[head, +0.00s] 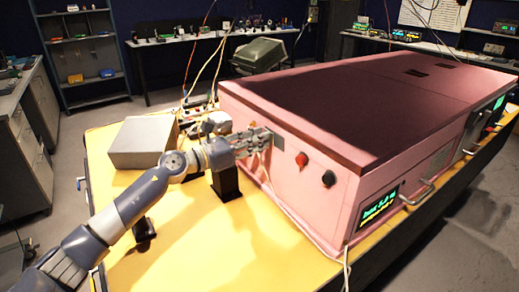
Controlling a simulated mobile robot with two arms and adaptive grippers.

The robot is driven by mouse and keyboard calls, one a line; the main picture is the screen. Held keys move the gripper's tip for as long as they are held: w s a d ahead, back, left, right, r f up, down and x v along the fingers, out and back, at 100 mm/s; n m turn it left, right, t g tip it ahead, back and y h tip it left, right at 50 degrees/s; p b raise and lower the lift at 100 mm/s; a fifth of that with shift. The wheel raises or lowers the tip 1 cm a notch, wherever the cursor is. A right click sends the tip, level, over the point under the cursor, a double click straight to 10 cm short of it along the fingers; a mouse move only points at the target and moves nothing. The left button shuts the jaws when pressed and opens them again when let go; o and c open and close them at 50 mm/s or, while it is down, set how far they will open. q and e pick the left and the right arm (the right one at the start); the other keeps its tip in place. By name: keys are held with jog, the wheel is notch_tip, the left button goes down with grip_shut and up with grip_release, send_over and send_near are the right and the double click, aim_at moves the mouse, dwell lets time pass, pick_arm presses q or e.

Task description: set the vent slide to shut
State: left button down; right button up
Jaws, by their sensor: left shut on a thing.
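A pink foam enclosure (290,205) with a dark lid lies on the yellow table (190,250). The vent slide (279,143) is a small grey piece on its left-facing side, near the far end. My left gripper (266,137) reaches it from the left, with its fingers shut on it. The fingers cover most of the slide, so I cannot tell its position. My right gripper is out of view.
A red knob (301,159) and a black knob (328,178) sit right of the slide. A black block (225,182) stands below my left wrist. A grey box (142,142) lies behind my arm, with cables near it. The table's front left is mostly clear.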

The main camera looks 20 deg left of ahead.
pick_arm(q)
jog(key=shift+w+a+r, duration=0.1)
jog(key=shift+a+r, duration=0.05)
jog(key=c, duration=1.6)
grip_release()
jog(key=shift+o, duration=0.8)
jog(key=shift+w, duration=0.1)
jog(key=v, duration=1.2)
jog(key=shift+a+f, duration=0.15)
jog(key=shift+f, duration=0.05)
